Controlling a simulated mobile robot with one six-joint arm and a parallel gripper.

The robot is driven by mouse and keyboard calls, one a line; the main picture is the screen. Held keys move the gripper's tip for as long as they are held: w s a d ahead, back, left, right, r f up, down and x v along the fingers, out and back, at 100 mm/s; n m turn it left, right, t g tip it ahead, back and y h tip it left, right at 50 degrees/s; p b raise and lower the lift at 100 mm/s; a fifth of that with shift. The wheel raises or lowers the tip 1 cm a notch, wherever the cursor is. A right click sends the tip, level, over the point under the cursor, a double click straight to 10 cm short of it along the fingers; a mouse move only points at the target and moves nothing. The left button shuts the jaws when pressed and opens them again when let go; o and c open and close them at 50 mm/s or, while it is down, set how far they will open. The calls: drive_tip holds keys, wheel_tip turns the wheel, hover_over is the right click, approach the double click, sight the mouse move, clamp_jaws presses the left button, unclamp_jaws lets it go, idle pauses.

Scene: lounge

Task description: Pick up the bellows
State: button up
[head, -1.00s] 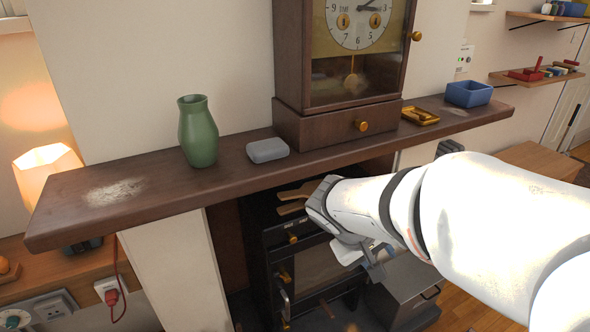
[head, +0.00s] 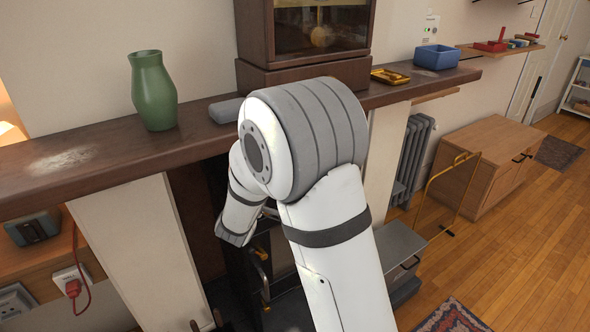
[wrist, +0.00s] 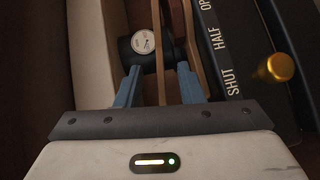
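The bellows (wrist: 158,60) show in the wrist view as thin tan wooden strips running up the picture. One strip lies in the gap between the two blue fingers of my gripper (wrist: 158,72). A second strip runs close by the right finger; I cannot tell whether they touch. The fingers are apart and do not look closed on the wood. In the head view my arm hides both the gripper and the bellows.
The mantel shelf (head: 100,155) overhangs the stove and carries a green vase (head: 153,92) and clock (head: 310,50).

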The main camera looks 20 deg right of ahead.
drive_tip(key=p+x, duration=0.1)
drive_tip(key=x, duration=0.4)
drive_tip(key=shift+w+d, duration=0.1)
drive_tip(key=shift+w, duration=0.25)
clamp_jaws()
